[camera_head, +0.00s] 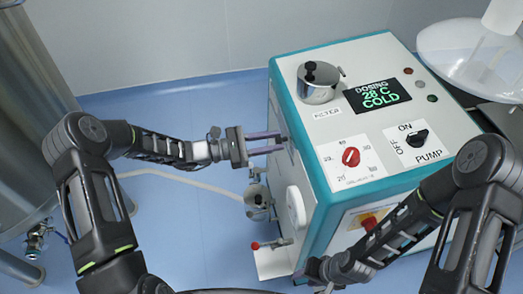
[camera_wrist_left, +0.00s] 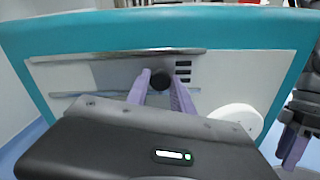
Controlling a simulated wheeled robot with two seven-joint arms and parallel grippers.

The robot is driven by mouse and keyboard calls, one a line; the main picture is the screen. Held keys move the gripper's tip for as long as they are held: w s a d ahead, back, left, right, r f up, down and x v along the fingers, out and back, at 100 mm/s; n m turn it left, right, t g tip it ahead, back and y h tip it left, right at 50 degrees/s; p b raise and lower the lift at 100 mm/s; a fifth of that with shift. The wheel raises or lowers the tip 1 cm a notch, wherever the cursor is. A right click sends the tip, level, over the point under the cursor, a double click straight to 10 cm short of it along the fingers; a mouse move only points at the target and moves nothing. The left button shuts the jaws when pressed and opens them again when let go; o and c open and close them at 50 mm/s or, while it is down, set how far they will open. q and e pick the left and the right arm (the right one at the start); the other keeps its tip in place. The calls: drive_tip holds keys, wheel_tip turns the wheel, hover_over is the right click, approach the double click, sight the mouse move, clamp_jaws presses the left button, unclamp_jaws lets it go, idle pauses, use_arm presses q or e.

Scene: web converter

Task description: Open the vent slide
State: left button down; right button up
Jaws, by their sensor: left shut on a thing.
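The vent slide (camera_wrist_left: 112,74) is a grey plate between two metal rails on the side panel of the white and teal machine. Its round black knob (camera_wrist_left: 160,80) sits between the purple fingers of my left gripper (camera_wrist_left: 160,88), which is shut on it. Several dark vent slots (camera_wrist_left: 183,72) show just right of the knob in the left wrist view. In the head view, my left gripper (camera_head: 282,143) reaches the machine's left side, and its fingers hide the knob. My right gripper (camera_head: 318,270) is low beside the machine's front left corner; its jaw opening is unclear.
The machine top (camera_head: 330,125) carries a steel pot (camera_head: 319,83), a display reading "DOSING 28 C COLD", a red dial (camera_head: 351,157) and a black pump switch (camera_head: 417,138). A white round part (camera_head: 296,206) and a red-tipped valve (camera_head: 257,245) are below my left gripper. Blue floor lies left.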

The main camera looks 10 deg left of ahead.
sight(279, 117)
use_arm(q)
drive_tip(key=w+a+b, duration=0.1)
drive_tip(key=w, duration=0.1)
drive_tip(key=w+a+b, duration=0.1)
drive_tip(key=w+b, duration=0.1)
drive_tip(key=w, duration=0.1)
drive_tip(key=w+a+b, duration=0.1)
drive_tip(key=w+b, duration=0.1)
drive_tip(key=w, duration=0.1)
drive_tip(key=shift+w+a+f, duration=0.1)
drive_tip(key=shift+a+f, duration=0.15)
drive_tip(key=shift+w+r, duration=0.1)
drive_tip(key=shift+r, duration=0.05)
drive_tip(key=c, duration=1.1)
unclamp_jaws()
drive_tip(key=shift+a, duration=0.15)
drive_tip(key=v, duration=0.7)
drive_tip(key=shift+a, duration=0.25)
